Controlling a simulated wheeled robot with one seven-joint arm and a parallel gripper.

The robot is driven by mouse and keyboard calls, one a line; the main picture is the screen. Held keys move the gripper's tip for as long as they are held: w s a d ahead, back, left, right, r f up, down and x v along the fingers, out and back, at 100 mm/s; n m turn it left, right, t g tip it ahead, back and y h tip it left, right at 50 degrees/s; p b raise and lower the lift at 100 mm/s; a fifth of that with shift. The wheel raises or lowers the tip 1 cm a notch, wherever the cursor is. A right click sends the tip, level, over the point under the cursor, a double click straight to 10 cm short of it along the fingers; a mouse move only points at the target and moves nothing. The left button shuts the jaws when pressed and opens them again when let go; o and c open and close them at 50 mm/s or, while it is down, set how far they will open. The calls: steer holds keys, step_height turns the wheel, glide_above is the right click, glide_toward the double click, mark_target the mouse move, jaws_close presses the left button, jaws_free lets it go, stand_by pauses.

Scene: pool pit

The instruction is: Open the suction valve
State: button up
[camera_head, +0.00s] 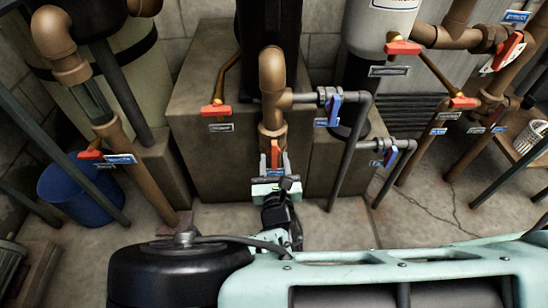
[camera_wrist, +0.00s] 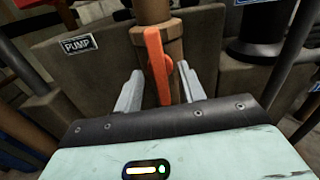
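A valve with a red lever handle (camera_wrist: 158,62) is on a vertical brown pipe (camera_wrist: 152,12) in the wrist view. The lever hangs along the pipe, its lower end between my fingers. My gripper (camera_wrist: 160,84) is open, one finger on each side of the lever, with visible gaps. In the head view the same red lever (camera_head: 275,153) is at the middle, just above my gripper (camera_head: 271,184). A label beside it is partly hidden by my gripper. No readable label in view says suction, so I cannot confirm this valve's name.
A plate reading PUMP (camera_wrist: 78,44) is on the block behind. Other red valve handles (camera_head: 216,110) (camera_head: 402,47) and blue handles (camera_head: 335,106) (camera_head: 390,156) surround it. A blue bucket (camera_head: 80,190) stands at left. Concrete floor (camera_head: 425,215) is clear at right.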

steer(key=s, duration=0.7)
steer(key=shift+p, duration=0.45)
steer(key=shift+a, duration=0.1)
